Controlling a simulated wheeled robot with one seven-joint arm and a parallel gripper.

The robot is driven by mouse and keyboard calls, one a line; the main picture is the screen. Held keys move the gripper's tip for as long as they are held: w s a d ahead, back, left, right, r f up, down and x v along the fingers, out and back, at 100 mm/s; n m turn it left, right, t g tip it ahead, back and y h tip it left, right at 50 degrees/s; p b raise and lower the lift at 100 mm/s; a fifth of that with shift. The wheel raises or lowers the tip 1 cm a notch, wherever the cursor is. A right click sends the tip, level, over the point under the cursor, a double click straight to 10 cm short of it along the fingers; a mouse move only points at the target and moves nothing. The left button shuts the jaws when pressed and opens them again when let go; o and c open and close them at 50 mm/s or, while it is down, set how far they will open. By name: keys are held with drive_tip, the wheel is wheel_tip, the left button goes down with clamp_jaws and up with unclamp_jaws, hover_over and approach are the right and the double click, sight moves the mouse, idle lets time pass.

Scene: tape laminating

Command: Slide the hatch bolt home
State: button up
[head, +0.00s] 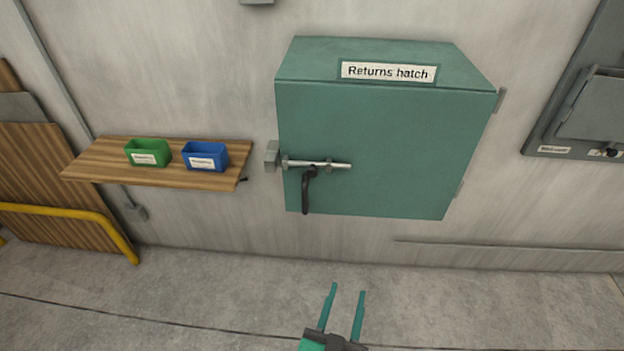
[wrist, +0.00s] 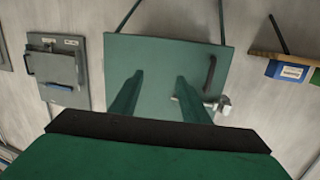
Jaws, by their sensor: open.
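The green returns hatch (head: 400,135) is shut against the wall, with its label on the sloped top. A silver bolt (head: 340,165) lies level across its lower left front. A grey keeper block (head: 271,156) sits on the wall just left of the bolt; I cannot tell whether the bolt's end is in it. A dark handle (head: 306,195) hangs down below the bolt. My gripper (head: 347,288) is open and empty, below and in front of the hatch, apart from it. In the wrist view the hatch (wrist: 158,60) appears turned over, beyond my fingers (wrist: 159,76).
A wooden shelf (head: 100,165) left of the hatch holds a green bin (head: 147,153) and a blue bin (head: 205,156). A yellow rail (head: 70,212) stands at far left. A grey wall panel (head: 590,110) is at right. The floor before the hatch is clear.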

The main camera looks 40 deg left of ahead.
drive_tip(key=w+a+r+n+y, duration=0.1)
drive_tip(key=w+a+r+y, duration=0.1)
drive_tip(key=w+a+r, duration=0.45)
drive_tip(key=n+y, duration=0.2)
approach(312, 173)
drive_tip(key=shift+g, duration=0.3)
drive_tip(key=x, duration=0.7)
drive_tip(key=shift+w+a+r, duration=0.15)
drive_tip(key=shift+w+r, duration=0.05)
drive_tip(key=shift+w, duration=0.15)
drive_tip(key=shift+c, duration=0.3)
clamp_jaws()
